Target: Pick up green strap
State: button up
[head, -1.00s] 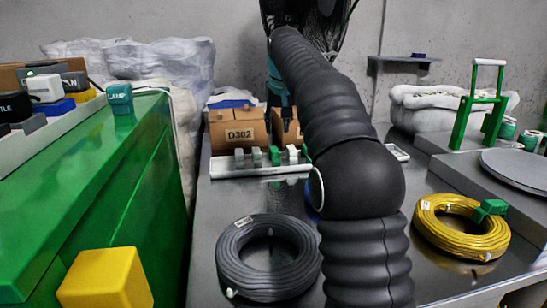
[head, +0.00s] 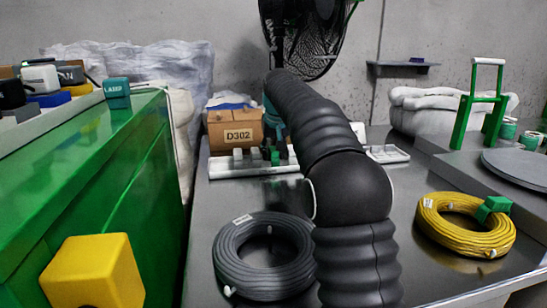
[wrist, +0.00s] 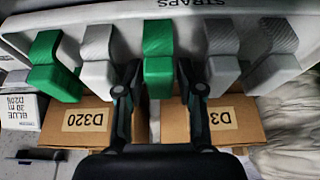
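In the wrist view a green strap (wrist: 158,72) hangs from the white strap rack (wrist: 115,15), between two grey or white straps. My gripper (wrist: 160,80) is open, with one dark finger on each side of this strap. I cannot tell whether either finger touches it. A second green strap (wrist: 52,68) hangs farther left on the rack. In the head view the rack (head: 228,171) stands on the metal table, with a green strap (head: 275,158) showing near my arm.
A grey cable coil (head: 265,257) and a yellow coil (head: 450,238) with a green strap (head: 492,207) lie nearer. A black fan (head: 305,35) stands behind. A green cabinet (head: 95,190) is on the left.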

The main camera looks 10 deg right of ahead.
aim_at(273, 147)
jog(key=c, duration=0.6)
jog(key=shift+o, duration=0.2)
jog(key=shift+r, duration=0.1)
jog(key=shift+r, duration=0.1)
jog(key=shift+r+p, duration=0.35)
jog(key=shift+r, duration=0.25)
notch_tip(273, 147, up, 3)
jog(key=shift+f+p, duration=0.15)
jog(key=shift+p, duration=0.45)
jog(key=s+d+r+p, duration=0.1)
jog(key=s+d+r, duration=0.5)
jog(key=d, duration=0.3)
jog(key=shift+s+d+r, duration=0.15)
jog(key=shift+d+r, duration=0.25)
jog(key=shift+r, duration=0.05)
jog(key=shift+s, duration=0.1)
